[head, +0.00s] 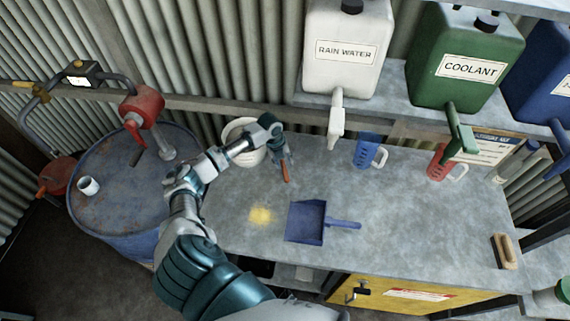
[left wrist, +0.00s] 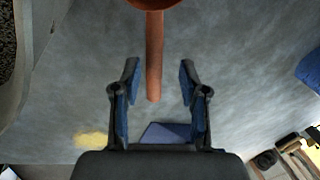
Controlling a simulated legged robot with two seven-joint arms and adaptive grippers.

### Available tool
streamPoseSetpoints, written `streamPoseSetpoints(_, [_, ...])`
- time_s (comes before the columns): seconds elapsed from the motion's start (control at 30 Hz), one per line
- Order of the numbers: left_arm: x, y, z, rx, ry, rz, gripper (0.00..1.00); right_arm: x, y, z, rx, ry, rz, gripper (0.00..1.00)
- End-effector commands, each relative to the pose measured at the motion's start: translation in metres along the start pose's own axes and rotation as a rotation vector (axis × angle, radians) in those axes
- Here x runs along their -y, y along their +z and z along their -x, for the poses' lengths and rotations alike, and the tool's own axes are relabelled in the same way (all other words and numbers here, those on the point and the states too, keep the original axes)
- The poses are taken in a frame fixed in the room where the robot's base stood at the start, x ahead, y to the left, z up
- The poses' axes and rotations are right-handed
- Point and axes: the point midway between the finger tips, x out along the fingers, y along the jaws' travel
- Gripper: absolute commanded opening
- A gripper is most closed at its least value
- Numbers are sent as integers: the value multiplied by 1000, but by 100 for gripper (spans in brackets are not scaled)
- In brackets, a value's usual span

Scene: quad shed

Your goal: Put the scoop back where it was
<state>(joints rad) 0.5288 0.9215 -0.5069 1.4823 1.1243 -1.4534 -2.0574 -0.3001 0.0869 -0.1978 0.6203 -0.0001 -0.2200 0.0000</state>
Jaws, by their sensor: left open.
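An orange-brown scoop (left wrist: 154,55) shows in the left wrist view as a straight handle with a rounded end cut off by the top edge. Part of it also shows in the head view as a short orange piece (head: 286,175) by my left gripper (head: 283,157); the rest is hidden behind the gripper. My left gripper is open in the left wrist view (left wrist: 157,75), with the handle between its two fingers and a gap on each side. It lies over the grey bench (head: 400,230), beside a white bucket (head: 238,130). My right gripper is out of view.
A blue dustpan (head: 306,222) lies on the bench near a yellow patch (head: 260,215). A blue jug (head: 368,151) and a red jug (head: 440,165) stand under canisters. A brush (head: 504,251) is at right. A blue drum (head: 120,195) stands at left.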

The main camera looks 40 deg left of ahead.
Motion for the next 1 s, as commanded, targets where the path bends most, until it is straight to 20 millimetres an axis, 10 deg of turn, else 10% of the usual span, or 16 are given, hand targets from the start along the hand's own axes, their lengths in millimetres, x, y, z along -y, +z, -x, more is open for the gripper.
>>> streamPoseSetpoints(0.43, [2,0,90,4,-1,-2,43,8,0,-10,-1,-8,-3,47])
streamPoseSetpoints(1.0, [1,0,102,0,0,0,43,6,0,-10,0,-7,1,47])
